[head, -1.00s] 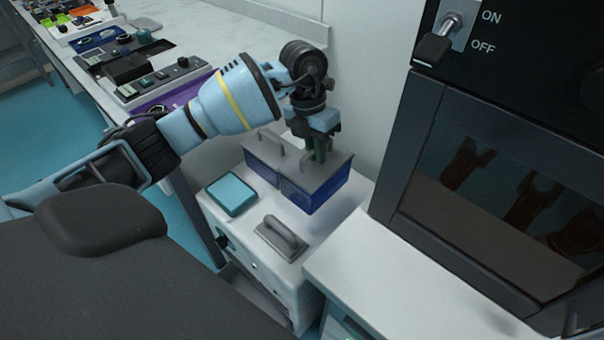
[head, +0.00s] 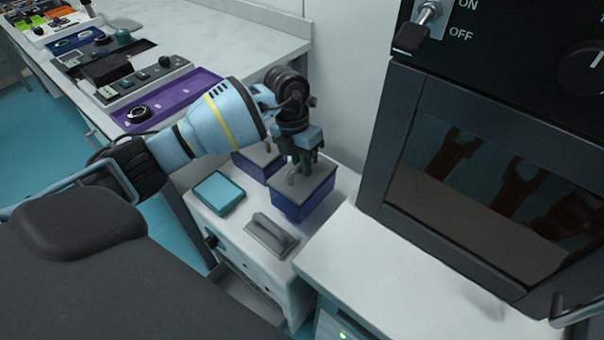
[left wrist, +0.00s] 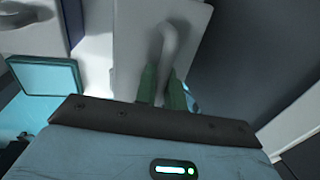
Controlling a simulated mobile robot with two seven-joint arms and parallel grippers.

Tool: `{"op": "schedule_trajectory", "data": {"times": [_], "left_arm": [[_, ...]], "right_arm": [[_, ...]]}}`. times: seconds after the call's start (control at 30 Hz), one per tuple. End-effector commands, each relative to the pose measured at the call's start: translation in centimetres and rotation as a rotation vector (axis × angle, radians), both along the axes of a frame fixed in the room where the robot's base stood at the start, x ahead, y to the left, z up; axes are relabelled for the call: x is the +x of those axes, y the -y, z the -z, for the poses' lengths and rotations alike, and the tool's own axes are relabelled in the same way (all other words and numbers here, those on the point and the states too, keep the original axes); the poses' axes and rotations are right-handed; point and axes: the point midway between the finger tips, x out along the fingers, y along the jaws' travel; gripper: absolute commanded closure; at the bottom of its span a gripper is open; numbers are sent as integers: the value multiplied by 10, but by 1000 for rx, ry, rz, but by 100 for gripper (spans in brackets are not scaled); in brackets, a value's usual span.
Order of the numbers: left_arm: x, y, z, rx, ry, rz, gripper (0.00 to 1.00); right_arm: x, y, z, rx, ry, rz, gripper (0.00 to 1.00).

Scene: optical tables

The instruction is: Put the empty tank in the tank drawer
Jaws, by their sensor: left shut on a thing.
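My left gripper (head: 303,165) is shut on the handle of a blue tank (head: 300,205) with a grey lid. This tank is over the right part of the white cabinet top; whether its base touches the top is unclear. A second blue tank (head: 243,163) with a grey lid stands behind it to the left, partly hidden by my arm. Neither shows clearly whether it is empty. In the left wrist view, the green fingers (left wrist: 162,88) pinch the handle above the pale lid (left wrist: 135,45). A drawer (head: 243,285) low in the white cabinet seems pulled out. My right gripper is not seen.
A teal box (head: 218,192) and a grey handled piece (head: 270,236) occupy the cabinet top (head: 312,238). A white counter (head: 400,275) and a dark-windowed machine (head: 480,190) stand close on the right. A wall is behind.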

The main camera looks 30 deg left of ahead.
Motion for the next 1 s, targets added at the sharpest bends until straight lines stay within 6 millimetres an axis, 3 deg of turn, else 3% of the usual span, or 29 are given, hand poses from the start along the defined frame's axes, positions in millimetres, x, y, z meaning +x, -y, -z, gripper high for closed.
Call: {"op": "schedule_trajectory", "data": {"times": [0.23, 0.63, 0.67, 0.8, 1.0], "left_arm": [[0, 0, 36, -2, -1, -1, 100], [0, 0, 41, -1, -1, 0, 100], [-1, 0, 42, 0, -2, -1, 88], [0, 0, 41, 0, -1, 0, 69], [-1, 0, 42, 0, -2, -1, 67]], "right_arm": [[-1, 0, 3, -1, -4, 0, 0], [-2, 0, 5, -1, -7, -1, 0], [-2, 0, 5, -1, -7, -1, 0], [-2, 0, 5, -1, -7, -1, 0], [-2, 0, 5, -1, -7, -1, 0]]}}
